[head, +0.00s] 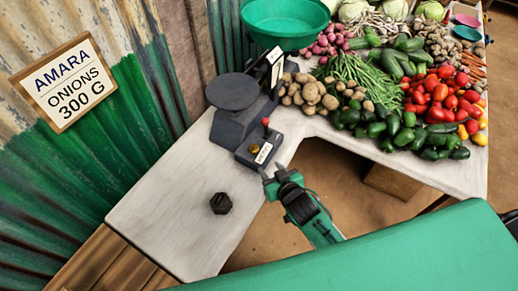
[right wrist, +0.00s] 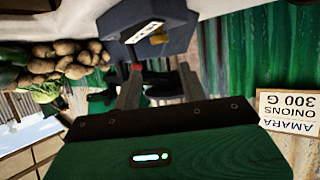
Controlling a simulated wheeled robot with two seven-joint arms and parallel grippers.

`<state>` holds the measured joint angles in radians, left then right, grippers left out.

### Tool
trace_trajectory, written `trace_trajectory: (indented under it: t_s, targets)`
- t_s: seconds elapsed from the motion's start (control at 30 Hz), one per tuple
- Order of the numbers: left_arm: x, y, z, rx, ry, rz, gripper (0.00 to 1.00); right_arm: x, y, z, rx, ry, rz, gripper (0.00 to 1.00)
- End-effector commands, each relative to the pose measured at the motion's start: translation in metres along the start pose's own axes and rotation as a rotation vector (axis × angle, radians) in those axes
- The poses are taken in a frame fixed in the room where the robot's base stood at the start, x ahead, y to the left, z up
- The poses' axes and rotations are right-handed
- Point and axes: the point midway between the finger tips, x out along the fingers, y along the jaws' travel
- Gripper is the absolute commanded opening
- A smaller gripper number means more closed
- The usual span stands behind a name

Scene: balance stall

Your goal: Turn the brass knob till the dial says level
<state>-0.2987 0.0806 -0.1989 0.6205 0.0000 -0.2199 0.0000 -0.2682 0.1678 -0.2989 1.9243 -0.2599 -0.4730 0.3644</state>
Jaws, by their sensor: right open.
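The dark balance (head: 245,118) stands on the pale counter, with a flat dark plate (head: 234,91) on its left and a green bowl (head: 285,22) on its far side. The small brass knob (head: 254,148) is on the balance's near end, beside a white label; it also shows in the right wrist view (right wrist: 158,39), beyond my fingertips. The white dial face (head: 275,56) is too small to read. My right gripper (head: 281,178) is open and empty, just short of the balance's near end and apart from the knob; its fingers frame the right wrist view (right wrist: 159,85). My left gripper is not in view.
A dark hexagonal weight (head: 221,204) sits on the counter (head: 165,212) left of my right gripper. A red-topped lever (head: 265,122) rises near the knob. Potatoes (head: 308,93) and other vegetables crowd the right. A sign (head: 63,83) reads "AMARA ONIONS 300 G".

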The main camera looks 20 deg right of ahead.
Motion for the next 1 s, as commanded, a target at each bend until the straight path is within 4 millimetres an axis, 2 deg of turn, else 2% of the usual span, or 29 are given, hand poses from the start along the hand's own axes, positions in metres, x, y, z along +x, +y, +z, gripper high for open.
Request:
trace_trajectory:
  t_s: [0.17, 0.7, 1.0]
  targets:
    - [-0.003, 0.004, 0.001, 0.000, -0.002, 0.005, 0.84, 0.011, 0.000, -0.005, 0.001, 0.008, 0.000, 0.43]
    - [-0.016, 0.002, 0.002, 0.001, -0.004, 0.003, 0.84, 0.100, 0.000, -0.005, 0.001, 0.006, -0.001, 0.43]
    - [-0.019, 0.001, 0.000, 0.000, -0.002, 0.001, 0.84, 0.131, 0.000, -0.005, 0.000, 0.006, -0.001, 0.43]
